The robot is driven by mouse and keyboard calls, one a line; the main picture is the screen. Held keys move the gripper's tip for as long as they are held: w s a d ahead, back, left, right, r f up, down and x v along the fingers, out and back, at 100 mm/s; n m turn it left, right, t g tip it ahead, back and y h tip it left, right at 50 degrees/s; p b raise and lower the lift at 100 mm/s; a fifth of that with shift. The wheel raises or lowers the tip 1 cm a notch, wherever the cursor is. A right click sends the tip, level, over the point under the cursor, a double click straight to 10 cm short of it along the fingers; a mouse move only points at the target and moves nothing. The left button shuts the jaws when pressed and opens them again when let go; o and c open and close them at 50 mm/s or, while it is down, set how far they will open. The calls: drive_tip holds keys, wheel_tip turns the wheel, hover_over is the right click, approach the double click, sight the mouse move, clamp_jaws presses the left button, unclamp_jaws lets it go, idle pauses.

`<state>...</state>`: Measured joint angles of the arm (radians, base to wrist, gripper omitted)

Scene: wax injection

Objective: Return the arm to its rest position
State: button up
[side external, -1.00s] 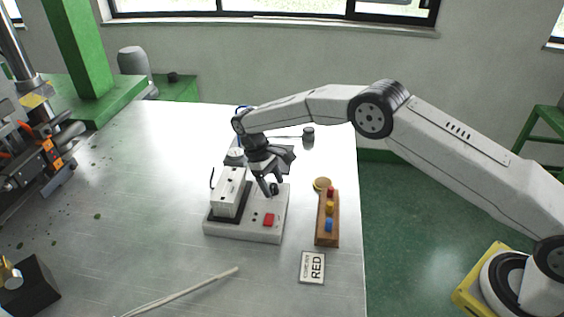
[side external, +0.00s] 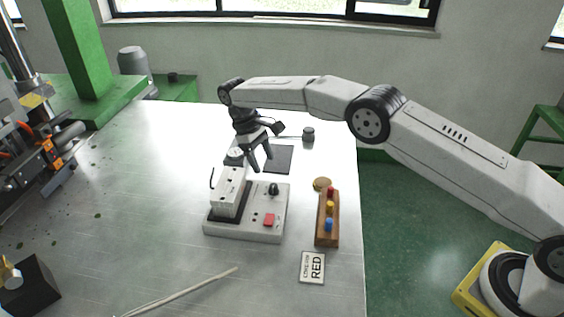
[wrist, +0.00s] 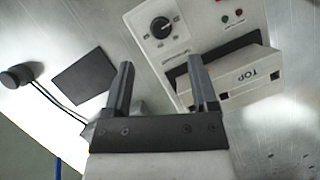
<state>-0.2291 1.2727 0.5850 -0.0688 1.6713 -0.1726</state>
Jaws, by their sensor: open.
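My gripper (side external: 261,158) hangs over the table above the back edge of the white machine (side external: 248,232). It is open and empty, its fingers pointing down. In the wrist view my gripper (wrist: 160,85) shows its two dark fingers apart with nothing between them. The machine carries a black knob (side external: 273,189), a red button (side external: 269,220) and a white block marked TOP, which shows in the wrist view (wrist: 240,76). In that view the knob (wrist: 161,28) lies ahead of the fingertips, apart from them.
A wooden rack (side external: 321,239) with red, yellow and blue pieces stands right of the machine, near a card reading RED (side external: 312,268). A dark pad (side external: 279,160) and a small black cylinder (side external: 308,134) lie behind. A pale rod (side external: 180,294) lies in front. The left tabletop has free room.

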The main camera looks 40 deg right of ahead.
drive_tip(key=shift+r, duration=0.15)
idle(0.4)
drive_tip(key=s+d+r+m+t+y, duration=0.25)
drive_tip(key=s+d+r+t, duration=0.2)
drive_tip(key=s+d, duration=0.55)
drive_tip(key=s+d+m+t, duration=0.2)
drive_tip(key=s, duration=1.6)
drive_tip(key=shift+s+f+h, duration=0.35)
drive_tip(key=shift+s+f, duration=0.05)
